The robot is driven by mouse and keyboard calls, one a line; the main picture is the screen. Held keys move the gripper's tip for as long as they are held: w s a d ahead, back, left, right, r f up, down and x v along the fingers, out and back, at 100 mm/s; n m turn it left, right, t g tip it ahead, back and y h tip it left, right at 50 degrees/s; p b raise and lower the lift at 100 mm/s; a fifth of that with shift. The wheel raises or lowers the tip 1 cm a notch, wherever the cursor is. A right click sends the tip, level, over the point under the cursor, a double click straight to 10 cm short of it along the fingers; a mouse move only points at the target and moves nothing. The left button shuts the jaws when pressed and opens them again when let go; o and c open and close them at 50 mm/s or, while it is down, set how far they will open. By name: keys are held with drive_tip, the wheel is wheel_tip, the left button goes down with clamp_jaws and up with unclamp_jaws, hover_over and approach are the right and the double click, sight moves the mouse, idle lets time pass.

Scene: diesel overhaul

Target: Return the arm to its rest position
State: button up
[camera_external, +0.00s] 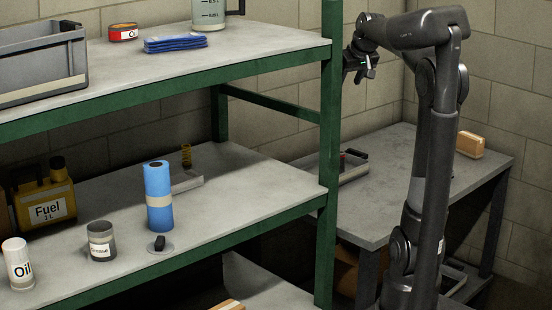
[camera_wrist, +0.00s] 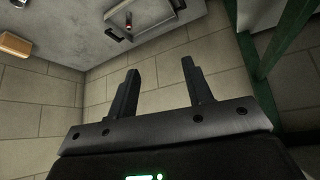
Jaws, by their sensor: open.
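My gripper (camera_external: 352,66) is high at the right of the green shelf rack, beside its upright post and above the grey workbench. My dark arm stands upright in front of the bench, with its upper part bent over to the left. In the wrist view, the two black fingers of my gripper (camera_wrist: 163,82) are spread apart with nothing between them. My gripper touches nothing that I can see.
The green rack's upright post (camera_external: 331,150) stands close to the left of my gripper. The workbench (camera_external: 392,190) holds a grey tray (camera_external: 352,172) and a tan box (camera_external: 470,144). The rack's shelves hold a blue roll (camera_external: 158,190), a fuel can (camera_external: 45,205) and blue cloths (camera_external: 175,43).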

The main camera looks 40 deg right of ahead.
drive_tip(key=s+a+r+t, duration=0.1)
drive_tip(key=s+a+r, duration=0.1)
drive_tip(key=s+a, duration=0.35)
drive_tip(key=s+a+r+t, duration=0.1)
drive_tip(key=s+a+r, duration=0.15)
drive_tip(key=s, duration=0.55)
drive_tip(key=s+a+f+n+g+y, duration=0.1)
drive_tip(key=s+a+f, duration=0.1)
drive_tip(key=a+f, duration=0.4)
drive_tip(key=s+a+f+n+g+y, duration=0.1)
drive_tip(key=a+f, duration=0.6)
drive_tip(key=f, duration=0.8)
drive_tip(key=shift+s+a+f+n+g, duration=0.15)
drive_tip(key=shift+s+a+n+g, duration=0.15)
drive_tip(key=shift+s+n, duration=0.3)
